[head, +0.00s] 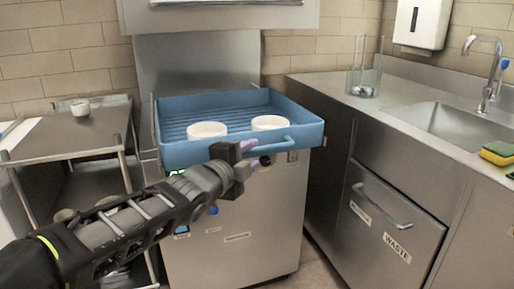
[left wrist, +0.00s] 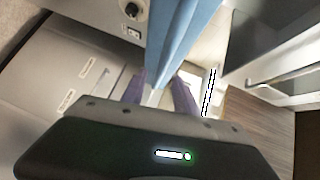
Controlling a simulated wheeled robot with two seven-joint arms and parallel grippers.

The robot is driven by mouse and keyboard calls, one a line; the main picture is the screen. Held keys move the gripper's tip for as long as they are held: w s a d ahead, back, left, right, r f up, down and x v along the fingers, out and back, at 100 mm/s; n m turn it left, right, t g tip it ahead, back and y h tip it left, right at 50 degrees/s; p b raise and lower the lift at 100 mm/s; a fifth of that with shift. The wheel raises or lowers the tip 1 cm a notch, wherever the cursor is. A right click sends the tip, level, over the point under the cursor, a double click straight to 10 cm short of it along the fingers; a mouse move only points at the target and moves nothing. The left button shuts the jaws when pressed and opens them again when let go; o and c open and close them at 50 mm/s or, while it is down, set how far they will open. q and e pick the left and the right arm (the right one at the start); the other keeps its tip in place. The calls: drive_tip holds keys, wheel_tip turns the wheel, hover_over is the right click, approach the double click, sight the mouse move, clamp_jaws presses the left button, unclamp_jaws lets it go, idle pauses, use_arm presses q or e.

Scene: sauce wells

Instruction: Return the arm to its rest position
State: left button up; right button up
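My left arm reaches in from the lower left of the head view. Its gripper (head: 250,160) is in front of the blue tray (head: 185,153), near the handle on the tray's front wall. The purple fingertips are spread apart, and they also show in the left wrist view (left wrist: 160,92). There the blue tray edge (left wrist: 182,30) runs down toward the gap between the fingers; I see no firm grip on it. The gripper hides part of the tray's front. My right gripper is not in view.
The tray stands on a steel machine (head: 235,225) and holds two white cups (head: 207,130). A steel cart (head: 75,140) with a small white cup (head: 80,107) is at left. A sink counter (head: 390,95) with a glass container (head: 363,80) and sponge (head: 498,153) is at right.

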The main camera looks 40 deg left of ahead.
use_arm(q)
drive_tip(key=shift+v, duration=1.2)
